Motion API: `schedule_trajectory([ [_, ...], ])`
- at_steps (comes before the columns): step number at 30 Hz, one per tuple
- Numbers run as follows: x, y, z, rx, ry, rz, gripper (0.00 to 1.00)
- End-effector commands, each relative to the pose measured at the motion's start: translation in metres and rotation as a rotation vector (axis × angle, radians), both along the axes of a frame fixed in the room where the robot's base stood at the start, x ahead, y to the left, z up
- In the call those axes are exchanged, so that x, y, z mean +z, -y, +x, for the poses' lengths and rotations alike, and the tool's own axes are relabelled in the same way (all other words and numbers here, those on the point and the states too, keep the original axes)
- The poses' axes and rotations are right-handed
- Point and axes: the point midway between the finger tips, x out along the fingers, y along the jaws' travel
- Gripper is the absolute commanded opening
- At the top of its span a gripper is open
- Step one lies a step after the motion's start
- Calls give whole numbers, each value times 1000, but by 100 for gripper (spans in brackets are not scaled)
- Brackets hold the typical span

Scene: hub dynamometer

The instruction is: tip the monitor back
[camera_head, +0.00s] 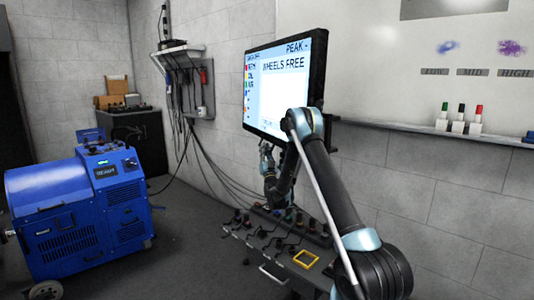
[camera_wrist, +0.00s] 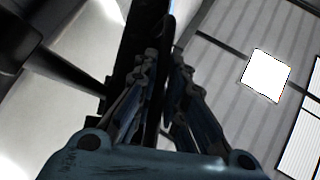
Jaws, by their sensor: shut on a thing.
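The monitor (camera_head: 285,88) is a large flat screen with a black frame, above the bench at the wall. Its lit face reads "WHEELS FREE" and "PEAK". My gripper (camera_head: 266,155) is at the monitor's lower edge, partly hidden behind my arm. In the wrist view my gripper (camera_wrist: 163,68) has its two fingers closed around a dark, thin edge, which fits the monitor's lower frame.
A bench panel (camera_head: 285,232) with several knobs and a yellow square frame (camera_head: 306,259) lies below. A blue dynamometer unit (camera_head: 75,210) stands at left on open floor. A whiteboard (camera_head: 410,60) with a marker ledge is at right. Cables hang beside a wall shelf (camera_head: 180,50).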

Motion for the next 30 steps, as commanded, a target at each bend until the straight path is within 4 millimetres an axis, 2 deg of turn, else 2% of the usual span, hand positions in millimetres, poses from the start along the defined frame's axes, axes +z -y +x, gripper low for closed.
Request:
schedule_trajectory([
  [1, 2, -11, -6, 4, 1, -1, 0],
  [4, 6, -23, -13, 4, 1, -1, 0],
  [13, 8, -28, -16, 4, 3, -2, 0],
  [14, 8, -28, -16, 4, 3, -2, 13],
  [15, 8, -28, -17, 5, 3, -2, 22],
  [16, 8, -28, -16, 5, 3, -2, 29],
  [17, 8, -28, -16, 4, 3, -2, 31],
  [30, 2, -25, -20, 2, 1, 0, 31],
])
